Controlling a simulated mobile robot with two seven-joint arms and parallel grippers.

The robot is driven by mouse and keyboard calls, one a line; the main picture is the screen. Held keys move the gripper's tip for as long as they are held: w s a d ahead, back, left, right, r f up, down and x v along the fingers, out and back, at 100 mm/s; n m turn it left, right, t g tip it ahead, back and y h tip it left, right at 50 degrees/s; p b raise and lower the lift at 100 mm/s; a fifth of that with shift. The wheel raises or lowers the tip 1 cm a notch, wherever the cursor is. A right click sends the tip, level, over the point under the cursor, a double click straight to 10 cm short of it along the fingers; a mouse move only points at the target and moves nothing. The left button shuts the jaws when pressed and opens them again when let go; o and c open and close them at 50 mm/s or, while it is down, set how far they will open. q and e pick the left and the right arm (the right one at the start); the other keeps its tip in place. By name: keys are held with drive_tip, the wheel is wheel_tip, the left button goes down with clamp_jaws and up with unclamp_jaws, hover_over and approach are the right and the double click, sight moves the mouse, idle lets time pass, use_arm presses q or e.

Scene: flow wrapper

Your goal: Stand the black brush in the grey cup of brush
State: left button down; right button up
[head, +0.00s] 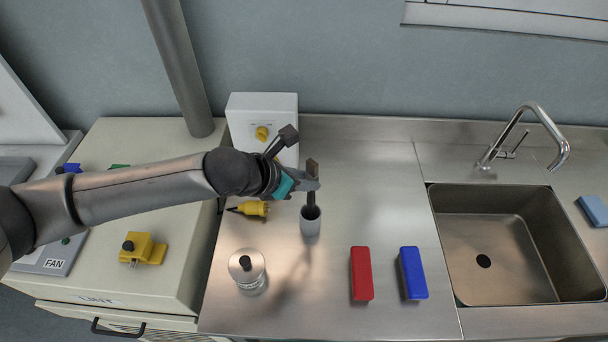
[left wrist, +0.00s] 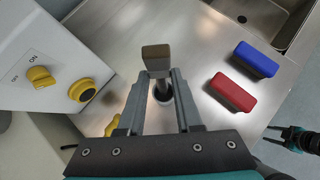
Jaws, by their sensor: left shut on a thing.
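The black brush (head: 311,199) is upright with its brown end up, and its dark lower part is at the mouth of the grey cup (head: 310,227). How deep it reaches into the cup is hard to tell. My left gripper (head: 312,183) is shut on the brush above the cup. In the left wrist view, the brush's brown end (left wrist: 157,51) stands between the fingers of the left gripper (left wrist: 155,83), with the cup (left wrist: 162,99) partly hidden below. My right gripper (left wrist: 275,135) shows small at the right edge there; its opening is unclear.
A lidded jar (head: 247,272) stands front left of the cup, and a yellow tool (head: 250,208) lies left of it. A red block (head: 361,273) and a blue block (head: 413,273) lie to the right, before the sink (head: 500,245). A white switch box (head: 262,110) stands behind.

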use_arm(q)
drive_tip(key=shift+f+b, duration=0.75)
drive_tip(key=shift+f, duration=1.05)
drive_tip(key=c, duration=0.5)
unclamp_jaws()
drive_tip(key=p+v, duration=0.1)
drive_tip(key=v, duration=1.4)
drive_tip(key=shift+s+a, duration=0.1)
